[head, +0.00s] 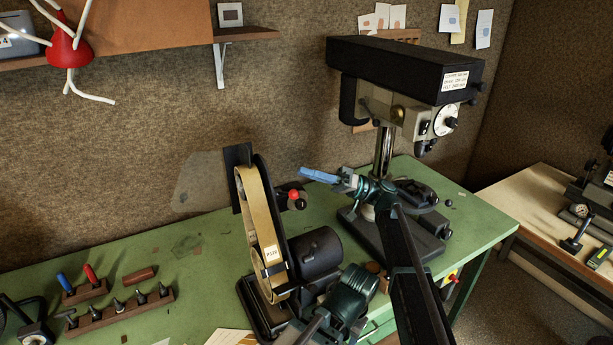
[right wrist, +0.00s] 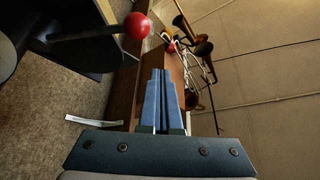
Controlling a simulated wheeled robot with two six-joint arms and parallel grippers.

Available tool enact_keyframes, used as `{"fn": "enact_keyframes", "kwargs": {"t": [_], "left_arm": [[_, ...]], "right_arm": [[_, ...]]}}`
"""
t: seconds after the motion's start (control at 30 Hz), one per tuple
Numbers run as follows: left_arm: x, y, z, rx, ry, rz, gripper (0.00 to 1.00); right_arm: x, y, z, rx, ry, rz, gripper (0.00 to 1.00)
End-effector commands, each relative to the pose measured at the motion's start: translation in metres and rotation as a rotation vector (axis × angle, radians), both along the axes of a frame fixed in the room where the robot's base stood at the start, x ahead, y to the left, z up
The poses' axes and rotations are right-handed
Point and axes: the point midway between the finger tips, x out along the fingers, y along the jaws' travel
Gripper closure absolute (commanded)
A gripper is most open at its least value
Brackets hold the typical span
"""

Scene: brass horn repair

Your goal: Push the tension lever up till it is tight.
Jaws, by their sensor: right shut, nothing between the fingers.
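The belt grinder (head: 262,225) stands on the green bench with a tan belt labelled P120. Its tension lever ends in a red ball knob (head: 293,194), just right of the belt's upper part. In the right wrist view the red knob (right wrist: 137,25) sits at upper left on a dark rod (right wrist: 85,36). My right gripper (head: 304,172) has blue fingers, shut and empty, above and slightly right of the knob in the head view. In the right wrist view the fingers (right wrist: 160,75) point below and right of the knob, with a visible gap. My left gripper does not show.
A drill press (head: 405,75) stands behind my right arm. A wooden bit rack (head: 120,312) and screwdrivers (head: 85,285) are on the bench at left. A shelf (head: 140,40) with a red, white-armed object (head: 68,48) hangs above.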

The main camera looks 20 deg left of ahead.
Motion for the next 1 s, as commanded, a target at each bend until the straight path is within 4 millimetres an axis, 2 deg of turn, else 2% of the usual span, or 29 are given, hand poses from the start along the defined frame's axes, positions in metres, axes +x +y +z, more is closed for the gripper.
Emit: {"fn": "enact_keyframes", "kwargs": {"t": [0.03, 0.1, 0.5, 1.0], "left_arm": [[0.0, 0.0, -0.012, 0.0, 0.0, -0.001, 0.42], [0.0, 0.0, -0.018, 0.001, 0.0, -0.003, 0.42], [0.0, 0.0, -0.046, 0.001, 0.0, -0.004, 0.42], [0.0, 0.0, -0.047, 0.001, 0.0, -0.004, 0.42]], "right_arm": [[0.008, -0.006, -0.012, 0.0, 0.001, -0.004, 1.0], [0.014, -0.014, -0.018, 0.0, 0.0, -0.003, 1.0], [0.047, -0.053, -0.045, 0.001, 0.0, -0.002, 1.0], [0.05, -0.059, -0.047, -0.001, 0.001, -0.001, 1.0]]}}
